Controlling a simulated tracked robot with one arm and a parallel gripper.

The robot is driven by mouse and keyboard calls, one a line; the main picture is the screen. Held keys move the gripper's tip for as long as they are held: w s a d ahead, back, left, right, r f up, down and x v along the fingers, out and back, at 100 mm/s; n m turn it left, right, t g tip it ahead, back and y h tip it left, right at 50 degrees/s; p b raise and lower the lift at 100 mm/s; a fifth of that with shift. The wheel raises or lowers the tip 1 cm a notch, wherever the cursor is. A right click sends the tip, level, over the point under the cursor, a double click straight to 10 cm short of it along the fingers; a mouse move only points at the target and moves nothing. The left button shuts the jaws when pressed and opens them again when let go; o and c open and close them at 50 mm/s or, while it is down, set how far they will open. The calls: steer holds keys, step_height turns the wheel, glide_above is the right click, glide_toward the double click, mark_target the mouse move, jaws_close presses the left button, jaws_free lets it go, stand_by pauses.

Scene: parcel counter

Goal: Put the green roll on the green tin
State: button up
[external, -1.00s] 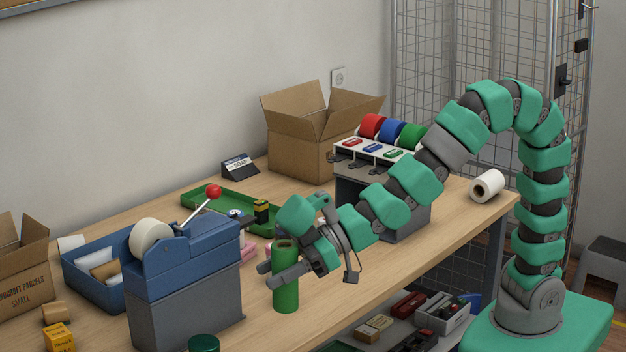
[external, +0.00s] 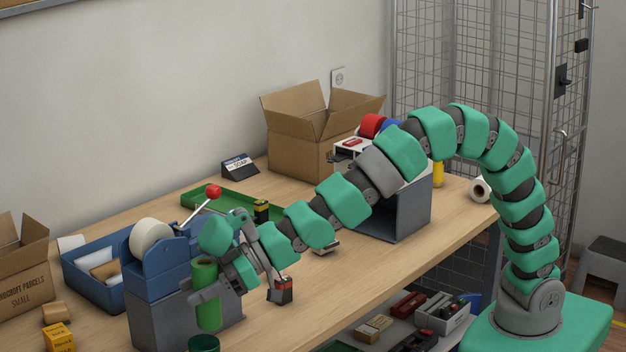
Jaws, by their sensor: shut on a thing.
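The green roll (external: 208,313) is upright in my gripper (external: 203,287), in front of the blue and grey tape dispenser. My gripper is shut around its middle part; the roll's top and lower end show. The green tin (external: 204,344) is dark green and stands at the bottom edge of the picture, mostly cut off. The roll's lower end is just above the tin in the picture. I cannot tell whether the two touch.
The tape dispenser (external: 172,312) with a red-knobbed lever stands close behind the roll. A small dark and red object (external: 281,291) stands below my wrist. A yellow box (external: 58,338) sits at the lower left. The table's front right is clear.

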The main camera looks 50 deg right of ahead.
steer(key=shift+w+a+f, duration=0.15)
steer(key=shift+a+f, duration=0.05)
steer(key=shift+f, duration=0.4)
steer(key=shift+w+a+f, duration=0.15)
steer(key=shift+a+f, duration=0.1)
steer(key=shift+f, duration=0.35)
steer(key=shift+w+a+f, duration=0.15)
steer(key=shift+a+f, duration=0.05)
steer(key=shift+f, duration=0.4)
steer(key=shift+f, duration=0.15)
steer(key=o, duration=1)
steer(key=shift+o, duration=0.2)
steer(key=shift+s+d+r, duration=0.2)
steer(key=shift+d+r, duration=0.15)
steer(key=shift+r, duration=0.05)
steer(key=v, duration=1.1)
